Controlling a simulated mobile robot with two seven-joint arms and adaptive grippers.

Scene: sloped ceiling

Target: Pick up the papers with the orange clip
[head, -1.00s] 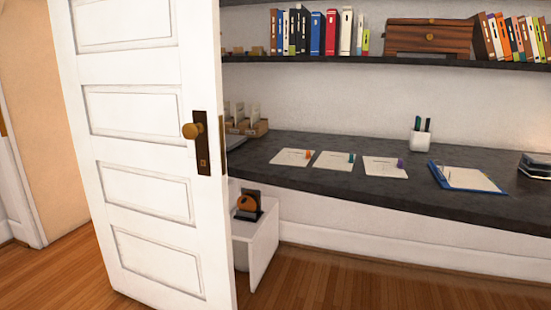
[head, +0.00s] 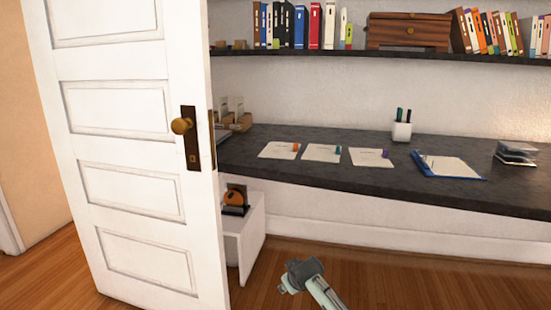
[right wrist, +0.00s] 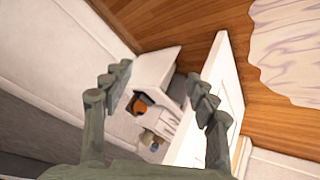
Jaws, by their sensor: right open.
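The papers with the orange clip (head: 278,151) lie flat on the dark desk (head: 470,195), leftmost of three paper sets, with the clip at their upper right corner. Beside them lie papers with a teal clip (head: 320,154) and papers with a purple clip (head: 369,158). My right gripper (head: 292,277) is low at the bottom of the head view, in front of and below the desk edge, apart from the papers. In the right wrist view my right gripper (right wrist: 160,78) is open and empty between its fingers. My left gripper is not in view.
A white door (head: 130,225) stands open at the left, close to the desk's left end. A white low unit (head: 245,240) is under the desk. A blue clipboard (head: 450,168), white pen cup (head: 401,131) and stacked trays (head: 516,153) are on the desk. A shelf (head: 330,54) runs above.

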